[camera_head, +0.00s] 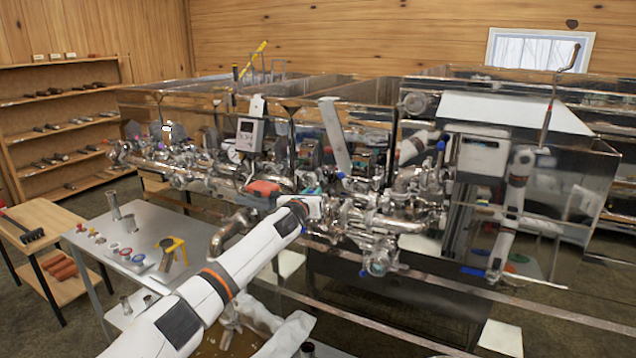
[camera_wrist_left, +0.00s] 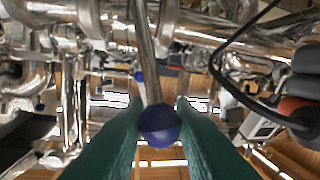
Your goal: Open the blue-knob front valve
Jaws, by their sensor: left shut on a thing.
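The blue knob (camera_wrist_left: 158,125) is a round ball on the end of a slim metal lever in the left wrist view. It sits between the two teal fingers of my left gripper (camera_wrist_left: 160,140), which is shut on it. The lever runs up from the knob toward shiny steel pipework. In the head view my left gripper (camera_head: 318,189) is at the front pipes of the evaporator, reaching in from the lower left. Pipes and the gripper crowd the knob there, so I cannot surely pick it out. My right gripper is not in view.
Steel pipes and valves (camera_head: 405,215) surround the gripper closely. A black cable (camera_wrist_left: 225,75) loops beside the fingers at right in the wrist view. A steel table (camera_head: 105,245) with small parts stands at left. The evaporator's shiny hood (camera_head: 515,110) is at right.

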